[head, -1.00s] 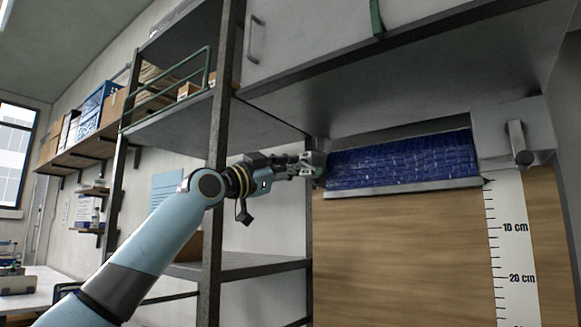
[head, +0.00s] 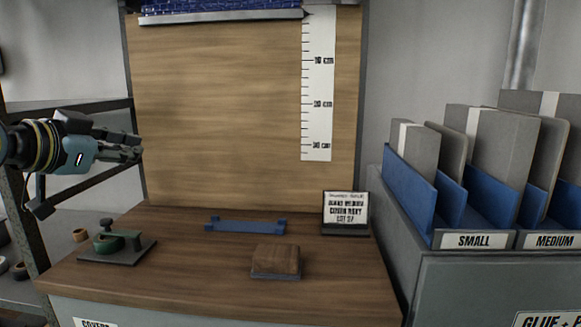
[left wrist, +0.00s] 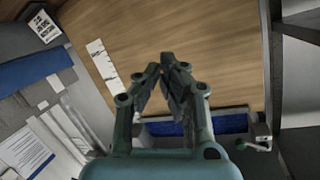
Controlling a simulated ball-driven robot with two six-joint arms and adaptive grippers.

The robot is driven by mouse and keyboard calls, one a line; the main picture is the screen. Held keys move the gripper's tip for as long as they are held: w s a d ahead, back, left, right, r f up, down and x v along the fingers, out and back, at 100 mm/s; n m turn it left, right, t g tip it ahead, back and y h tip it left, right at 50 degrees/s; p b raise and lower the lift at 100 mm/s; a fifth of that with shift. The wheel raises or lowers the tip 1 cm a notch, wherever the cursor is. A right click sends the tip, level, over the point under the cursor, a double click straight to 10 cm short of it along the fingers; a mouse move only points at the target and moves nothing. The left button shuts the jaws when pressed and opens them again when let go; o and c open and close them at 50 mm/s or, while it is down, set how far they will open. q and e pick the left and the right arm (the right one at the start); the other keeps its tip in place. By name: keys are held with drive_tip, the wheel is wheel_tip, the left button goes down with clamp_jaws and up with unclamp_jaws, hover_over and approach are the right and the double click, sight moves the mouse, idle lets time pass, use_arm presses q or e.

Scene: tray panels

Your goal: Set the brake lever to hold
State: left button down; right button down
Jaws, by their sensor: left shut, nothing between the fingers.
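A lever with a green grip (left wrist: 262,145) shows in the left wrist view, beside one end of a blue roll (left wrist: 205,126); I take it for the brake lever. Its setting is too small to read. In the head view only the lower edge of the blue roll (head: 220,8) shows at the top, above a wooden panel (head: 220,90), and the lever is not clearly visible there. My left gripper (head: 138,150) is shut and empty, in front of the panel's left edge and below the roll. Its closed fingertips also show in the left wrist view (left wrist: 165,62). My right gripper is out of view.
A centimetre scale (head: 317,90) hangs on the panel. The bench (head: 190,270) below holds a green-handled tool (head: 108,242), a blue bracket (head: 245,225), a wooden block (head: 276,262) and a sign (head: 345,208). Blue bins (head: 412,185) stand at right; a shelf frame is at left.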

use_arm(q)
drive_tip(key=s+d+f+n+g+y, duration=0.15)
drive_tip(key=s+f+g, duration=0.25)
drive_tip(key=s+f, duration=0.65)
drive_tip(key=s+f+n+g+y, duration=0.1)
drive_tip(key=s+f+n+g, duration=0.1)
drive_tip(key=s+f, duration=0.45)
drive_tip(key=s+a+f+n+g+y, duration=0.1)
drive_tip(key=s+f+n+g, duration=0.2)
drive_tip(key=s, duration=0.7)
drive_tip(key=s+f+n+g+y, duration=0.1)
drive_tip(key=s+f+g+y, duration=0.1)
drive_tip(key=s+f, duration=0.55)
wheel_tip(320, 180, down, 22)
drive_tip(key=s+a+g, duration=0.1)
drive_tip(key=s+a, duration=0.1)
drive_tip(key=a, duration=0.1)
drive_tip(key=s+f+g+b, duration=0.1)
drive_tip(key=s+f, duration=1.8)
drive_tip(key=shift+s+a, duration=0.2)
drive_tip(key=shift+a, duration=0.2)
drive_tip(key=shift+h, duration=0.25)
